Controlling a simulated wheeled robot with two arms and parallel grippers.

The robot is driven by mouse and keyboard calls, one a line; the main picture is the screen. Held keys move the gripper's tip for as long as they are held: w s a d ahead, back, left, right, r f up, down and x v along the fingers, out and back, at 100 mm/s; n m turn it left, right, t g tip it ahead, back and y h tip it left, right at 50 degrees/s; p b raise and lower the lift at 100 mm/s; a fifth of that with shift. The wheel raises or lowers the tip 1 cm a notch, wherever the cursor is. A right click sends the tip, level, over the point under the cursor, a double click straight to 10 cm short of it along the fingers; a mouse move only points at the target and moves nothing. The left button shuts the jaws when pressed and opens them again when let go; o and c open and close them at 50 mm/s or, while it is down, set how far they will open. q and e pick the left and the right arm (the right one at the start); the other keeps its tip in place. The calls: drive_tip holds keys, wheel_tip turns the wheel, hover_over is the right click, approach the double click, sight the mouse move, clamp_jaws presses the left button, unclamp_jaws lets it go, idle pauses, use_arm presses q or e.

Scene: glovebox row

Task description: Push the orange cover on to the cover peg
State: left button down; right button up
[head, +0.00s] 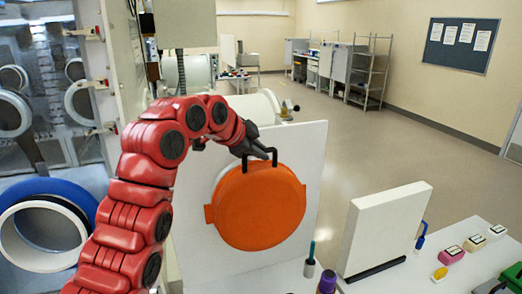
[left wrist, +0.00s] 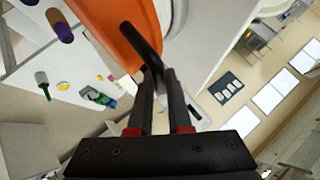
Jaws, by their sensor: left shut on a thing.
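The orange cover (head: 257,205) is a round disc with side tabs and a black handle at its top. It is upright in front of a white upright panel (head: 313,150). My left gripper (head: 263,153) is shut on the cover's black handle. The left wrist view shows the fingers (left wrist: 163,78) around the handle bar (left wrist: 140,42), with the orange cover (left wrist: 105,28) beyond. A pale round rim shows behind the cover's edge. I cannot make out the cover peg, and whether the cover touches anything behind it is hidden. My right gripper is not in view.
A white upright board (head: 385,228) stands on the white table to the right. A teal-topped tool (head: 310,262), a purple-topped item (head: 327,281) and small coloured blocks (head: 450,254) are on the table. Blue (head: 70,190) and white (head: 42,236) rings are at the left.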

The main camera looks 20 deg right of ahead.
use_arm(q)
drive_tip(key=shift+w+p, duration=0.65)
drive_tip(key=shift+w, duration=0.1)
drive_tip(key=shift+w+f+p, duration=0.1)
drive_tip(key=shift+w+p, duration=0.85)
drive_tip(key=shift+p, duration=0.2)
idle(0.5)
drive_tip(key=shift+w+a+f+p, duration=0.2)
drive_tip(key=shift+w+p, duration=0.45)
drive_tip(key=shift+p, duration=0.3)
idle(0.6)
drive_tip(key=c, duration=1.3)
unclamp_jaws()
drive_tip(key=o, duration=0.5)
drive_tip(key=shift+w+f, duration=0.1)
drive_tip(key=shift+w, duration=0.1)
drive_tip(key=shift+o, duration=0.2)
drive_tip(key=shift+s, duration=0.2)
